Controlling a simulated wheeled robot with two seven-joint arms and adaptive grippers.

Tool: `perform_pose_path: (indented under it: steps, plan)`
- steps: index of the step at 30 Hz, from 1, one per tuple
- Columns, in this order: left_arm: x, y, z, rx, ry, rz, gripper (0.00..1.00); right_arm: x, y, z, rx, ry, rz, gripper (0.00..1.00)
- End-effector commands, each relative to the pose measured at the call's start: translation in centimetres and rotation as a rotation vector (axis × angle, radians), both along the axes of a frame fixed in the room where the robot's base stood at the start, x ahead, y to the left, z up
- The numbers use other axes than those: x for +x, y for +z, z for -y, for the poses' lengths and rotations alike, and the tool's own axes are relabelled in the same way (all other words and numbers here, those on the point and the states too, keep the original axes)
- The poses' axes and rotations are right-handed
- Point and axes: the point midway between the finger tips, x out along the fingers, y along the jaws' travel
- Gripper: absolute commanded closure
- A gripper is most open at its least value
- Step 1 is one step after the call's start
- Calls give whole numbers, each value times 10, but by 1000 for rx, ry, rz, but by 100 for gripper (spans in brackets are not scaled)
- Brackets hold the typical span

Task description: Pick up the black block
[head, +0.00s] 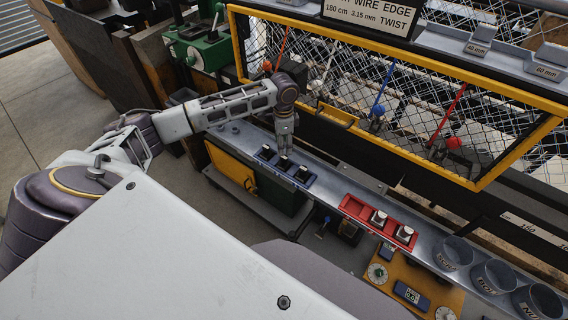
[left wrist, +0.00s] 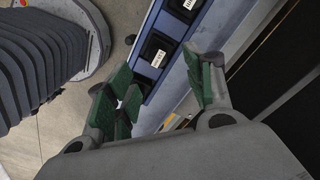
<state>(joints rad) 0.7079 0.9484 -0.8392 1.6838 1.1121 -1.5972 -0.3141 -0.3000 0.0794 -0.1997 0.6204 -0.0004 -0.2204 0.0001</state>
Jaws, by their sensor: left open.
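Small black blocks with white labels sit in a row in a blue tray (head: 293,177) on the grey ledge. One black block (head: 284,161) shows in the middle of the tray, with another (head: 266,151) to its left and a third (head: 302,173) to its right. In the left wrist view, a black block (left wrist: 157,50) lies just beyond my fingertips, and another (left wrist: 184,8) is at the top edge. My left gripper (head: 284,137) points down above the tray. Its green-padded fingers (left wrist: 158,72) are apart with nothing held between them. My right gripper is not in view.
A red tray (head: 355,208) with white-topped blocks lies further right on the ledge, then several grey cups (head: 453,253). A yellow-framed mesh panel (head: 400,152) rises behind the ledge, close to my left gripper. A green machine (head: 205,50) stands at the back left.

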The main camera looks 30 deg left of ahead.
Motion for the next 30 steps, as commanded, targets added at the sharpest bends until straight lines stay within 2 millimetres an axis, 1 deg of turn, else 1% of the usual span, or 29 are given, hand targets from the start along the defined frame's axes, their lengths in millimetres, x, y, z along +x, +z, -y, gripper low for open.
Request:
perform_pose_path:
  steps: [3, 6, 10, 22, 26, 30]
  plan:
    - [0, -14, 0, 0, 1, 0, 47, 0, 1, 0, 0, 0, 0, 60]
    - [0, -23, 0, -1, 0, 1, 47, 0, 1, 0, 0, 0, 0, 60]
    - [0, -27, 0, -1, 0, 1, 47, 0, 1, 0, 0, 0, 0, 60]
    - [0, -30, 1, 0, 1, 0, 47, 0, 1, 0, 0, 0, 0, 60]
    - [-1, -39, 2, -1, 1, 0, 47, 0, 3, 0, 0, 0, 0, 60]
    - [-2, -54, 3, 0, 1, 0, 47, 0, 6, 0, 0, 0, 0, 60]
